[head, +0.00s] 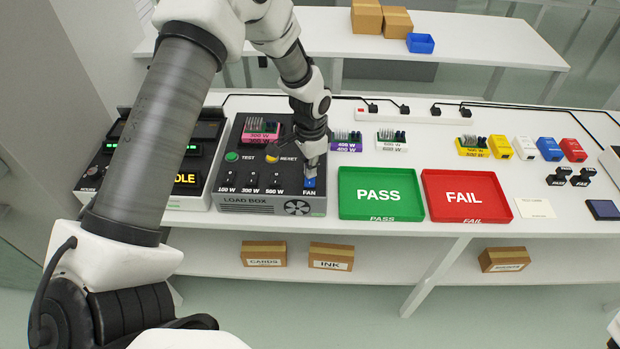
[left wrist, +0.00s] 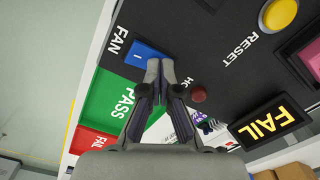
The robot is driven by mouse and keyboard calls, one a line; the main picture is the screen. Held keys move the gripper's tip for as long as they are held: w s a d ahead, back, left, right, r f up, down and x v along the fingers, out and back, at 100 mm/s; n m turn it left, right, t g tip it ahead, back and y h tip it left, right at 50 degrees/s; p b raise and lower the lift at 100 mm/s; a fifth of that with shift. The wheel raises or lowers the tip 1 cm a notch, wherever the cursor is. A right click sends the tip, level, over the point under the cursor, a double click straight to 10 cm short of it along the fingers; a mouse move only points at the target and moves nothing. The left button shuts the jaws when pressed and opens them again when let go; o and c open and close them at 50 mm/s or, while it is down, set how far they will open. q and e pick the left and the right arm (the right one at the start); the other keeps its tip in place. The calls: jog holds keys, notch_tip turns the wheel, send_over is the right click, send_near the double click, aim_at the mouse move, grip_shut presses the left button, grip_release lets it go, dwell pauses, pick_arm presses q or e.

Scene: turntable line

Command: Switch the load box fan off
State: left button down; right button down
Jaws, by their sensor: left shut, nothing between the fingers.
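The load box (head: 262,202) is a dark grey unit with a fan grille on its front and a row of switches on top. The fan switch (head: 309,183) is a blue rocker above the FAN label; it also shows in the left wrist view (left wrist: 145,53) with a white "I" mark on its face. My left gripper (head: 311,172) is shut and empty, pointing down at the fan switch. In the left wrist view its fingertips (left wrist: 160,66) overlap the switch's edge; I cannot tell whether they touch it.
Black switches (head: 252,178) for 100 W, 300 W and 500 W stand left of the fan switch. A yellow RESET button (left wrist: 279,14) and a lit FAIL display (left wrist: 268,121) are nearby. The green PASS tray (head: 348,208) and red FAIL tray (head: 432,205) lie to the right.

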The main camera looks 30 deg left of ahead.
pick_arm(q)
jog(key=shift+r, duration=0.1)
notch_tip(320, 180, up, 7)
jog(key=p, duration=0.6)
dwell(0.3)
